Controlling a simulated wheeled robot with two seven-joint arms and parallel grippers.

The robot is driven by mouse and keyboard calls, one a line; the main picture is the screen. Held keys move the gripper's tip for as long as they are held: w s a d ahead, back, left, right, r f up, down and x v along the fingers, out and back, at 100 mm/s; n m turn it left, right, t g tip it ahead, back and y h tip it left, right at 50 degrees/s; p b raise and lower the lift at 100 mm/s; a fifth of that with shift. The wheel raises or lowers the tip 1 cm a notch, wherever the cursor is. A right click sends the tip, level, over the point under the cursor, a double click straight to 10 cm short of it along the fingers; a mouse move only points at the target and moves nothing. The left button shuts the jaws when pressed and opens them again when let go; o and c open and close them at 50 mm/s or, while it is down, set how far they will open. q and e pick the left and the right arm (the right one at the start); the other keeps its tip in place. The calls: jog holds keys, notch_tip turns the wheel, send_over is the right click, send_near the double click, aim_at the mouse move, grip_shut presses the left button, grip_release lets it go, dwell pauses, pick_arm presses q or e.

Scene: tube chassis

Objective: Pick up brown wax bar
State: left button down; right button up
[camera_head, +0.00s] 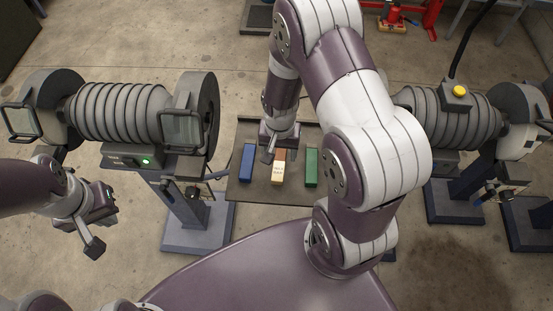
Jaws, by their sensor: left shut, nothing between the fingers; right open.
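The brown wax bar (278,174) lies in the middle of a dark tray (243,192); it looks orange-brown with a pale printed label. A blue bar (247,158) lies to its left and a green bar (311,167) to its right. My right gripper (272,152) is open and points down over the far end of the brown bar, hiding that end. I cannot tell whether its fingers touch the bar. My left gripper (95,248) is shut and empty, out to the left and away from the tray.
Grey ribbed machines stand on both sides, one at left (120,112) and one at right (455,115) with a yellow button (459,91). Their dark stands rest on the concrete floor. A red jack-like object (393,18) is at the back.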

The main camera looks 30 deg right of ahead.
aim_at(279, 166)
notch_tip(279, 166, down, 8)
jog(key=shift+r+p, duration=0.2)
jog(key=shift+p, duration=0.2)
jog(key=shift+w+f, duration=0.1)
jog(key=c, duration=1.1)
